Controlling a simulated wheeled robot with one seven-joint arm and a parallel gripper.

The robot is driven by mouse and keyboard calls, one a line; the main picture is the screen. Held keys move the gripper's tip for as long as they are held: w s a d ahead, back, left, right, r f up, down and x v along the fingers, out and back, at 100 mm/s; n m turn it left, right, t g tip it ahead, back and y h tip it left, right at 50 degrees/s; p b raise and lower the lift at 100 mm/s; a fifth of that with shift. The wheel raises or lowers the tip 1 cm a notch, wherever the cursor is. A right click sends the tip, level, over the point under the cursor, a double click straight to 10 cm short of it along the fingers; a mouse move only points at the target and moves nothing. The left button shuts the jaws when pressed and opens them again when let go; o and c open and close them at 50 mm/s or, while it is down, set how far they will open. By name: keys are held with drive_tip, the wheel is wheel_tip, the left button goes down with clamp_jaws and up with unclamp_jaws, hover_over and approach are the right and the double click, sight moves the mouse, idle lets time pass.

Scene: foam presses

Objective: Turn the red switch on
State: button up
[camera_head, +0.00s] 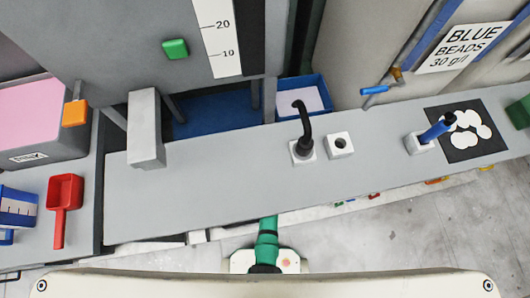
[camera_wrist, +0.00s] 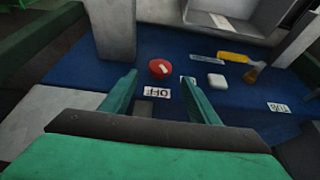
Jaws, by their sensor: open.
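The red switch (camera_wrist: 159,69) is a round red knob with a pale mark on its top, on a blue surface in the wrist view. A white label reading OFF (camera_wrist: 157,92) lies just on the near side of it. Another small white label (camera_wrist: 190,79) is to its right, partly hidden by a finger. My gripper (camera_wrist: 158,78) is open and empty. Its two green fingers point towards the knob, one on each side of it in the picture; I cannot tell how far away it is. I do not make out the switch in the head view.
In the wrist view a white block (camera_wrist: 216,81) and a yellow-handled tool (camera_wrist: 238,58) lie right of the switch, and a grey post (camera_wrist: 113,30) stands left. In the head view the grey bench (camera_head: 225,165) holds a black lever (camera_head: 304,125) and a blue-handled lever (camera_head: 436,130).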

drive_tip(key=x, duration=0.6)
drive_tip(key=shift+f, duration=0.1)
idle(0.3)
drive_tip(key=c, duration=1)
